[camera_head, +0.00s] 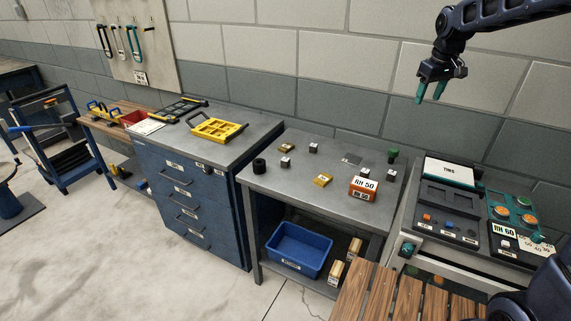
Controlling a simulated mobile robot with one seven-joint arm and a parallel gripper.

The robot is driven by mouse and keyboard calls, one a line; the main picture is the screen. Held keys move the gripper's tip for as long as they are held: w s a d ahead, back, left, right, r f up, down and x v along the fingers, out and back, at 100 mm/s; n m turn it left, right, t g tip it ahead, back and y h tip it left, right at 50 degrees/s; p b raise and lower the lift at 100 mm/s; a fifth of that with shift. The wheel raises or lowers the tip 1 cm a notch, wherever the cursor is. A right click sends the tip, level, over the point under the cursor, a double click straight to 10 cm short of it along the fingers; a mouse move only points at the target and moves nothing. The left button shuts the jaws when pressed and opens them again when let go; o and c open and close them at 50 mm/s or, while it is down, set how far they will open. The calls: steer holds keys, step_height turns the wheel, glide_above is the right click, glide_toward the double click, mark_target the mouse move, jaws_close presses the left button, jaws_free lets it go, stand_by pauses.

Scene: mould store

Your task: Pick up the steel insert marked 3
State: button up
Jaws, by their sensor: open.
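Several small steel-grey blocks with pale labels stand apart on the grey metal table: one at the back (313,147), one left of the middle (284,162) and one at the right (391,175). Their marks are too small to read, so I cannot tell which is the insert marked 3. My gripper (430,96) is open and empty, its green fingers pointing down. It is high at the upper right, in front of the wall and well away from the blocks.
The grey table (315,198) also holds brass-coloured blocks (322,180), a black cylinder (259,166), a green-topped piece (392,156) and an orange box reading RH 50 (363,189). A blue bin (298,250) sits below. A control panel (448,210) stands right; blue drawers (190,205) left.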

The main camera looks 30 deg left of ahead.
steer(key=w+a+f+n, duration=0.1)
steer(key=w+a+f, duration=0.15)
steer(key=a, duration=0.45)
steer(key=w+a+f+n, duration=0.1)
steer(key=a+f+n, duration=0.15)
steer(key=a, duration=0.45)
steer(key=n+g, duration=0.2)
steer(key=n, duration=0.4)
glide_above(286, 159)
step_height(286, 159, down, 21)
steer(key=shift+h, duration=0.4)
step_height(286, 159, down, 5)
steer(key=shift+d, duration=0.1)
steer(key=shift+s+a+f, duration=0.1)
steer(key=shift+f, duration=1.3)
steer(key=shift+a+f, duration=0.1)
steer(key=shift+f, duration=1.25)
jaws_close()
